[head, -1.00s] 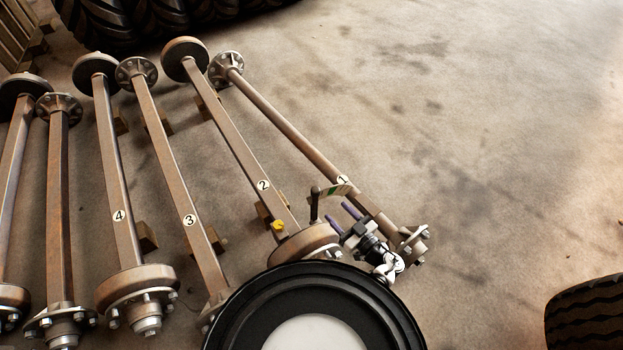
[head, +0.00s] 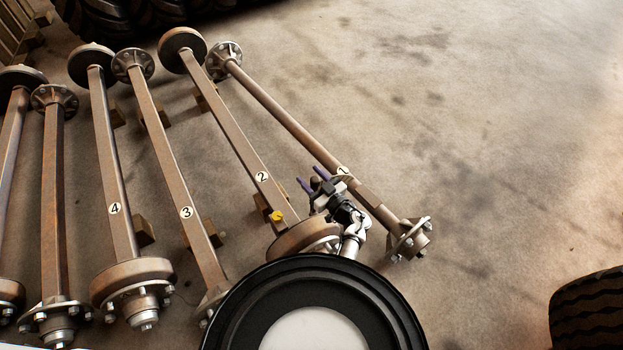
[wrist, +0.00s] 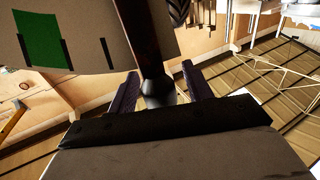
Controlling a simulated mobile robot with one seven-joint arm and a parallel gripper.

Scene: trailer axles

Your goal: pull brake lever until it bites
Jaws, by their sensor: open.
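In the wrist view the brake lever (wrist: 141,35) is a dark rod with a rounded black knob (wrist: 158,90) at its near end. The knob lies between the two purple fingers of my gripper (wrist: 160,70), which stand open with a gap visible on either side. In the head view my gripper (head: 310,178) is above the brake drum (head: 303,238) of axle 2 (head: 238,140), its fingers pointing up and left. My gripper and arm hide most or all of the lever there. A card with a green patch (wrist: 40,38) is beside the lever in the wrist view.
Axle 1 (head: 285,122) lies close on the right of my arm, axle 3 (head: 165,155) and axle 4 (head: 106,160) to the left. A yellow part (head: 277,216) sits on axle 2. A tyre (head: 588,310) is at lower right. The floor (head: 480,150) right of axle 1 is clear.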

